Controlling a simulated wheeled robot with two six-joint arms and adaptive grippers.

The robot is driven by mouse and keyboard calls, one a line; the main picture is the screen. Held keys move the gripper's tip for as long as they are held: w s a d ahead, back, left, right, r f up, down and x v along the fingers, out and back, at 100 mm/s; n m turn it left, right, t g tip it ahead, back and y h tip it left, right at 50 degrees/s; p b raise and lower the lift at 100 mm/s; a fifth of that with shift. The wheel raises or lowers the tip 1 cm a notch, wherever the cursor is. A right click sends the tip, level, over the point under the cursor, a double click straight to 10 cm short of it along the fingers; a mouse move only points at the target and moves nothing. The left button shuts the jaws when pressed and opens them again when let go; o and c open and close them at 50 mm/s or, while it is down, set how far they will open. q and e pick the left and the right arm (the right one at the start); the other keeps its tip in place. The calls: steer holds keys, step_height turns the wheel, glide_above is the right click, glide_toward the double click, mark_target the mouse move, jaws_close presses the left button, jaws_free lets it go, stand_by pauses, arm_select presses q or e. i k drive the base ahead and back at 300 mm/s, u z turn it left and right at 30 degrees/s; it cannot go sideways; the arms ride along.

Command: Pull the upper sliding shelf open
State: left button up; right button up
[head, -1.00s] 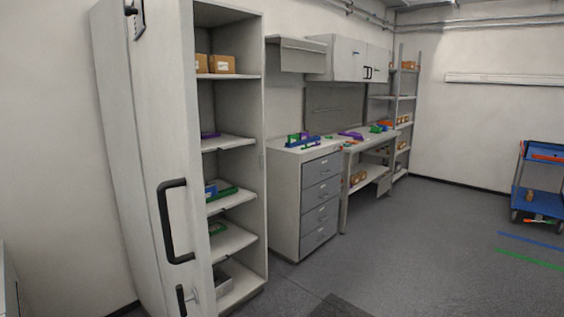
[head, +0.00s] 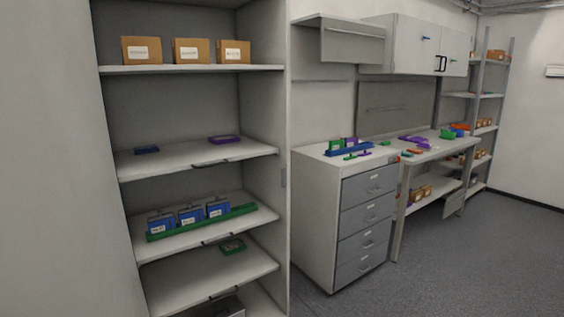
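A tall open cabinet (head: 287,170) stands at the left in the head view. Below its box shelf is the upper sliding shelf (head: 165,163), a pale board with a dark handle (head: 210,163) on its front edge. A small dark blue item (head: 147,149) and a purple item (head: 224,139) lie on it. Another pale shelf (head: 190,242) below carries a green tray (head: 240,211) with blue boxes (head: 190,215). Neither of my grippers is in view, so their state is hidden.
Cardboard boxes (head: 192,50) stand on the top shelf (head: 190,69). A lower shelf (head: 190,280) holds a small green item (head: 232,246). A grey drawer unit (head: 368,188) and a workbench (head: 440,149) stand to the right. The floor (head: 450,270) at the right is clear.

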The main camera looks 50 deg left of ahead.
mark_target(172, 157)
steer(key=z, duration=0.1)
steer(key=i, duration=1)
steer(key=u, duration=0.8)
steer(key=i, duration=0.55)
steer(key=u, duration=1.1)
steer(key=i, duration=1.4)
steer(key=u, duration=0.2)
